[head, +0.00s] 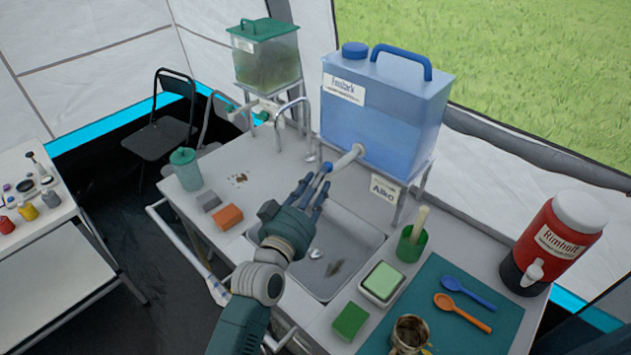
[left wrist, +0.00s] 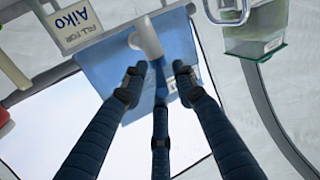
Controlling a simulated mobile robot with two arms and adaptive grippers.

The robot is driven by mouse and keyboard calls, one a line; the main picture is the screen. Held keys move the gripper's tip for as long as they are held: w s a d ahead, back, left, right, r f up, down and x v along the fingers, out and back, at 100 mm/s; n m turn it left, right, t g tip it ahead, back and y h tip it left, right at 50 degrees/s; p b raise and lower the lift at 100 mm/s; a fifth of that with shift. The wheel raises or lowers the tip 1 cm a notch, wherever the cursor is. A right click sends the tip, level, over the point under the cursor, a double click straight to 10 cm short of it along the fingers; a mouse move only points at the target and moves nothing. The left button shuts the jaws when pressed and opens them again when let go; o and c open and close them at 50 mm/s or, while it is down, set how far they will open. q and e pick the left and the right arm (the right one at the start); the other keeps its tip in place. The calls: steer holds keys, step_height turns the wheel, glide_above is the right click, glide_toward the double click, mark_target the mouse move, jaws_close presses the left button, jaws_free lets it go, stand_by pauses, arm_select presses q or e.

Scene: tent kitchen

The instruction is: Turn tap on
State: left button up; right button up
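The blue water container (head: 395,105) stands on a metal stand over the sink (head: 350,245). Its white spout (head: 348,158) sticks out to the left; it also shows at the top of the left wrist view (left wrist: 149,38). My left gripper (head: 318,182) is just below and left of the spout, with its fingers pointing up toward it. My right gripper is not in view.
A curved metal pipe (head: 290,106) and a green-lidded container (head: 266,60) stand behind the sink. A red drink dispenser (head: 562,240) and green cup (head: 411,244) are at right. An orange sponge (head: 228,217) and lidded tumbler (head: 186,170) sit left of the sink.

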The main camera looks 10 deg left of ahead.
arm_select(q)
steer(key=v, duration=1.2)
stand_by(0.4)
